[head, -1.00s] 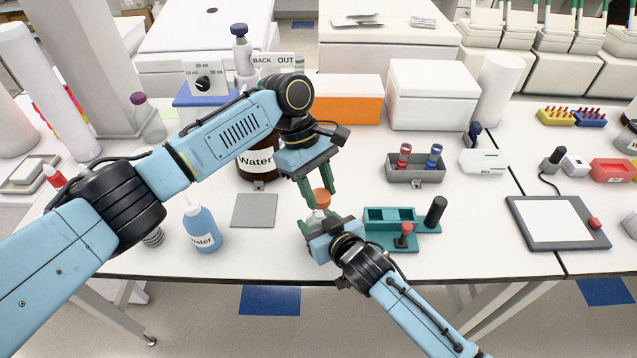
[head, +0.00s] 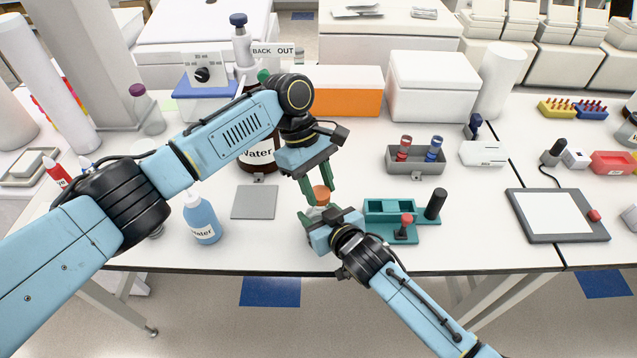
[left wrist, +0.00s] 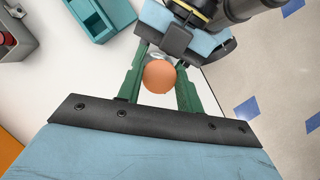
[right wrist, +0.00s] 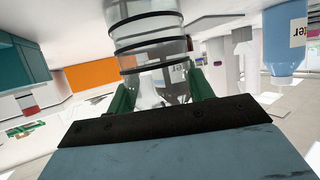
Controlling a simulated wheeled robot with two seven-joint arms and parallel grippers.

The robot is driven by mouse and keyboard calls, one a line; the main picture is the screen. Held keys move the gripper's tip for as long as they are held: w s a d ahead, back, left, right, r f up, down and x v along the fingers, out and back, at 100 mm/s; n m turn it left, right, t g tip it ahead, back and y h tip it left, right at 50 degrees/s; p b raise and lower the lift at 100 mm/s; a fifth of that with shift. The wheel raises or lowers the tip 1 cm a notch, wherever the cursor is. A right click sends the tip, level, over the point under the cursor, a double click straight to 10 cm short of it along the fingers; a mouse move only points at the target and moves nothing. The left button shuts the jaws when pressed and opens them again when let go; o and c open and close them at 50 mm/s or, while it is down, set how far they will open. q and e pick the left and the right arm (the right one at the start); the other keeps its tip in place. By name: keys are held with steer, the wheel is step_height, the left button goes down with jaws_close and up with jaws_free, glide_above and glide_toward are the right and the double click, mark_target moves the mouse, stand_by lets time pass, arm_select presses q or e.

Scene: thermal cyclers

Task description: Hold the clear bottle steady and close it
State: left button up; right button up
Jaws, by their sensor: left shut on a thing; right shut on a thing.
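The clear bottle (right wrist: 150,45) fills the middle of the right wrist view, between the green fingers of my right gripper (right wrist: 160,95), which is shut on it. In the head view its clear body (head: 318,212) shows only in part, above my right gripper (head: 325,218). The orange cap (head: 321,194) is at the top of the bottle, between the fingers of my left gripper (head: 318,190), which is shut on it from above. The orange cap (left wrist: 159,77) also shows between the green fingers in the left wrist view. Whether its threads are engaged is hidden.
A teal holder (head: 390,210) with a red-knobbed part stands just right of the bottle. A grey mat (head: 255,202) and a blue water bottle (head: 201,220) are to the left. A brown water bottle (head: 257,161) stands behind my left arm. The table's front edge is close to my right gripper.

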arm_select(q)
steer(key=shift+f, duration=0.6)
steer(key=m+y, duration=0.1)
steer(key=m, duration=0.2)
steer(key=shift+w+d+g, duration=0.1)
steer(key=shift+d+g, duration=0.05)
steer(key=shift+g, duration=0.25)
steer(key=m+y, duration=0.1)
steer(key=m, duration=0.2)
steer(key=shift+m+g, duration=0.3)
steer(key=shift+m, duration=0.1)
steer(key=o, duration=1)
steer(key=shift+c, duration=0.2)
steer(key=shift+r, duration=0.1)
